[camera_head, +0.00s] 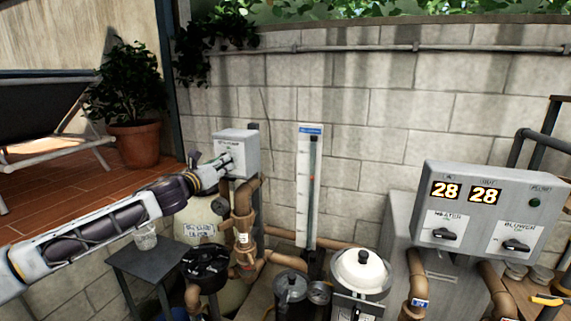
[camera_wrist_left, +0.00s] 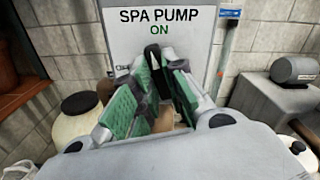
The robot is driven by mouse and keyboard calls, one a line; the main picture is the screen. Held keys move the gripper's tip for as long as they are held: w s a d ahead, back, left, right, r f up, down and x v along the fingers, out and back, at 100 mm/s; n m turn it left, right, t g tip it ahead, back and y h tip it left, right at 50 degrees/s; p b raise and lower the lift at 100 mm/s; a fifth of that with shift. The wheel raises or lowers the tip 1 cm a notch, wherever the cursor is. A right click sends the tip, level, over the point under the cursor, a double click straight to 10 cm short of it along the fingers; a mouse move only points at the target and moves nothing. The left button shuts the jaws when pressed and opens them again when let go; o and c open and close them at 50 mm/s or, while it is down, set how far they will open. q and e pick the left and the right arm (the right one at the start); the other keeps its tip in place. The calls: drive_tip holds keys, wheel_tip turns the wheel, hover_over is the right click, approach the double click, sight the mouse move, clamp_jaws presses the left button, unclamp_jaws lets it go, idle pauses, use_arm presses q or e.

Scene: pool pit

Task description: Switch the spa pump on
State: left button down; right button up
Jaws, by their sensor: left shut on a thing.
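The spa pump switch box (camera_head: 241,142) is a light grey box on brown pipework by the block wall in the head view. In the left wrist view its front plate (camera_wrist_left: 187,20) reads "SPA PUMP" with a green "ON" below. My left gripper (camera_head: 224,163) reaches in from the left to the box's front. In the wrist view its green-padded fingers (camera_wrist_left: 153,62) are closed on the dark switch handle just under "ON". The fingers mostly hide the handle, so I cannot tell its exact angle. My right gripper is out of view.
A grey control panel (camera_head: 483,211) with two lit "28" displays and two black knobs stands at right. Pipes, a white-domed filter (camera_head: 361,272) and a black-lidded vessel (camera_head: 206,265) crowd the pit below. A dark side table (camera_head: 150,262) stands under my left arm.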

use_arm(q)
drive_tip(key=m, duration=0.3)
drive_tip(key=shift+f+m, duration=0.1)
drive_tip(key=shift+m, duration=0.3)
drive_tip(key=c, duration=1.4)
unclamp_jaws()
drive_tip(key=shift+o, duration=0.2)
drive_tip(key=shift+s, duration=0.1)
drive_tip(key=v, duration=0.7)
